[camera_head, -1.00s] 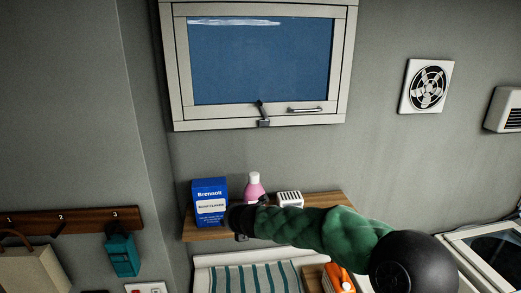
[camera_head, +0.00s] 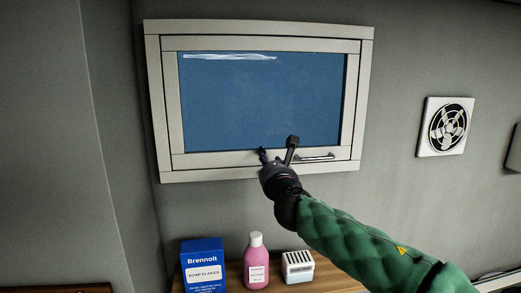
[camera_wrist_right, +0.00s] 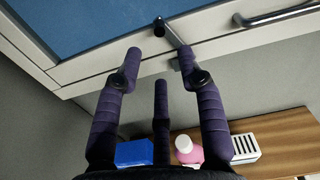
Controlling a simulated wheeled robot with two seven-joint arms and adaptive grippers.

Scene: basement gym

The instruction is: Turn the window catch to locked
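The window catch (camera_head: 263,152) is at the bottom middle of the window frame. Its small dark lever stands nearly upright, and my gripper hides its lower part in the head view. In the right wrist view its black knob (camera_wrist_right: 159,22) tops a grey arm that slants down right. My right gripper (camera_head: 278,148) is at the catch, reaching up from below. In the wrist view its purple fingers (camera_wrist_right: 158,55) are spread apart with nothing between them. The right fingertip overlaps the lever's lower end; I cannot tell if it touches. My left gripper is not in view.
The window (camera_head: 260,100) is shut, with a bar handle (camera_head: 316,157) just right of the catch. Below, a shelf (camera_head: 335,282) holds a blue soap box (camera_head: 203,265), a pink bottle (camera_head: 256,262) and a white slotted box (camera_head: 298,267). A wall fan (camera_head: 446,127) is right.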

